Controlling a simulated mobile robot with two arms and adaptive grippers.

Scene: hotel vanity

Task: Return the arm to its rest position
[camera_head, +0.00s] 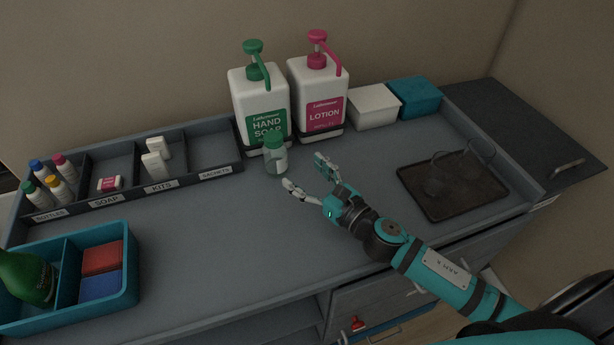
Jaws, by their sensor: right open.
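My right arm comes in from the lower right over the vanity counter (215,235). Its gripper (302,177) is open, with the two fingers spread apart and nothing between them. A small clear bottle with a green cap (275,157) stands upright just beyond the fingertips, in front of the hand soap dispenser (262,108). The gripper and this small bottle look apart. My left gripper is not in view.
A lotion dispenser (318,95), a white box (374,107) and a teal box (415,97) stand along the back. A labelled organizer (215,179) is at left, a teal caddy (128,285) front left, a dark tray (470,207) right with glassware. The middle counter is clear.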

